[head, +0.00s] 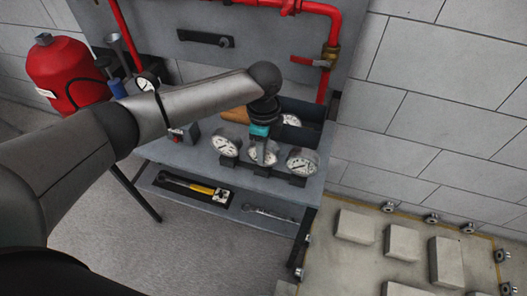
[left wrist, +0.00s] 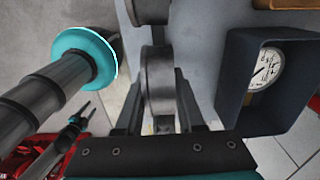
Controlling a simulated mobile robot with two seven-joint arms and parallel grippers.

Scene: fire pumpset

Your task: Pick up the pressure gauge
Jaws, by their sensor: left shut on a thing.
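Several round pressure gauges with white dials stand on the grey bench in the head view: a left one (head: 225,146), a middle one (head: 264,154) and a right one (head: 301,162). My left gripper (head: 260,143) comes down over the middle gauge and is shut on it. In the left wrist view the held gauge (left wrist: 158,82) shows edge-on between my fingers, and its dial is hidden there. A neighbouring gauge (left wrist: 150,11) is just beyond it. The head view does not show my right gripper; a small pronged shape at the left wrist view's lower left may be it.
Behind the row is a dark open bin (left wrist: 232,75) with another gauge (left wrist: 265,69) inside. A yellow-handled tool (head: 197,188) and a wrench (head: 270,213) lie on the lower shelf. Red pipes (head: 335,50) run along the back panel. A red tank (head: 65,73) stands at left.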

